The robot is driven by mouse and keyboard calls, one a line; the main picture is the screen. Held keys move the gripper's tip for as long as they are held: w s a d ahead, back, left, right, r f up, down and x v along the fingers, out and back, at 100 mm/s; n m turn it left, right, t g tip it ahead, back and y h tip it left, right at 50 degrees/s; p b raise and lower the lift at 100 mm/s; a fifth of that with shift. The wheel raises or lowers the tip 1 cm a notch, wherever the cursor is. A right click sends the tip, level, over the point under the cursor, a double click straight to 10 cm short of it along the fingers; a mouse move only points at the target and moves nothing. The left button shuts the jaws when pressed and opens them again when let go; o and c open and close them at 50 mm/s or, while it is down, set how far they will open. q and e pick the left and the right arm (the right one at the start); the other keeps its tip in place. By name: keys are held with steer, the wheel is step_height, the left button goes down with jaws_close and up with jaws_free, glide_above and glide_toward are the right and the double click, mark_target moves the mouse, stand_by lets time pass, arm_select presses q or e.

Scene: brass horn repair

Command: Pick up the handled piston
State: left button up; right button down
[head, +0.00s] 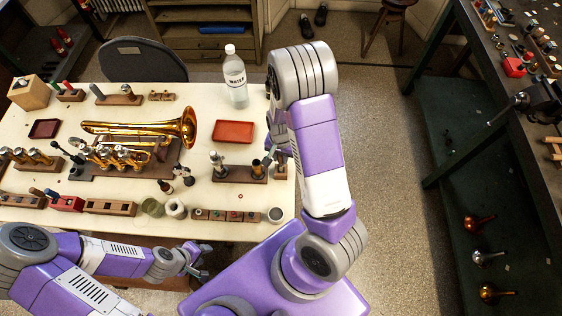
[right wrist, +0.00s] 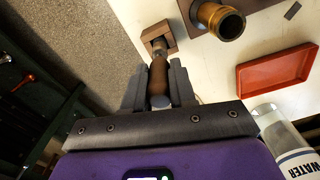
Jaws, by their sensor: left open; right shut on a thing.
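The handled piston (right wrist: 159,76) shows a brown wooden handle in the right wrist view. Its far end meets a small wooden block (right wrist: 150,35) at the table edge; I cannot tell whether it is still seated there. My right gripper (right wrist: 157,88) is shut on the handle, with a dark finger on each side. In the head view the right arm largely hides this gripper, and the small block (head: 282,173) shows just beside it. My left gripper (head: 199,263) is open and empty, in front of the table's near edge.
A wooden stand (head: 238,176) with upright cylinders is close to the left of the block. A red tray (head: 233,131) and a water bottle (head: 235,80) stand farther back. A brass horn (head: 150,127) lies mid-table. Floor is open to the right.

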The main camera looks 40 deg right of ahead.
step_height(320, 180, up, 10)
steer(key=p, duration=0.3)
steer(key=shift+r+p, duration=1.1)
steer(key=shift+r, duration=0.1)
